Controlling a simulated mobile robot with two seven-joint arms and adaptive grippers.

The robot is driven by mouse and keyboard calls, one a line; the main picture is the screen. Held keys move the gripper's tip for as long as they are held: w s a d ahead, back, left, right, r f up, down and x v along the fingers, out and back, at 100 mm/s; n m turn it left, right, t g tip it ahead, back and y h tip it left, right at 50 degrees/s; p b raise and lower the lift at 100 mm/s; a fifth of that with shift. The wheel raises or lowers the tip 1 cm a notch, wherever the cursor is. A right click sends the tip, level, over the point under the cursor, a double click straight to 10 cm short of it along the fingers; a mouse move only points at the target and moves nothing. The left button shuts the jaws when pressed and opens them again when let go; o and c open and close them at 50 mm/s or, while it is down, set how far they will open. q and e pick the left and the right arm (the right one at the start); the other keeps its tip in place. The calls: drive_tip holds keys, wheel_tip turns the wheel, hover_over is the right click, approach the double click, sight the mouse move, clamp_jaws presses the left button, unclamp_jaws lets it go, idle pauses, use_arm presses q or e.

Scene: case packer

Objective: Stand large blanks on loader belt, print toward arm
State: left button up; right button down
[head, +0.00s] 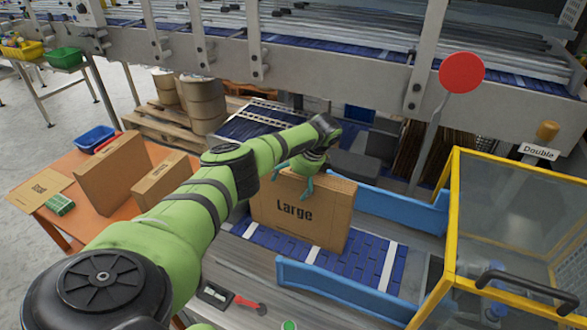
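A large brown cardboard blank (325,229) stands upright on the blue loader belt (262,238), with its printed word "Large" facing me. My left gripper (292,180) is at its top edge, one teal finger down over the printed face and the other at the far side of the edge. It appears shut on the blank. My green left arm hides part of the blank's left side. On the orange table (95,218) at left stand another large blank (108,172) and a smaller box-like blank (158,182). My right gripper is not in view.
Blue side rails (340,292) flank the belt, with another rail (400,208) behind. A yellow-framed clear guard (520,220) stands at right, below a red disc (461,72). A flat printed sheet (40,188) and blue bin (94,138) lie on the table.

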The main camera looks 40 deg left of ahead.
use_arm(q)
drive_tip(key=b+v, duration=0.3)
drive_tip(key=v, duration=0.8)
drive_tip(key=shift+w+d+r, duration=0.1)
drive_tip(key=shift+r, duration=0.1)
drive_tip(key=shift+d+r, duration=0.1)
drive_tip(key=shift+r, duration=0.2)
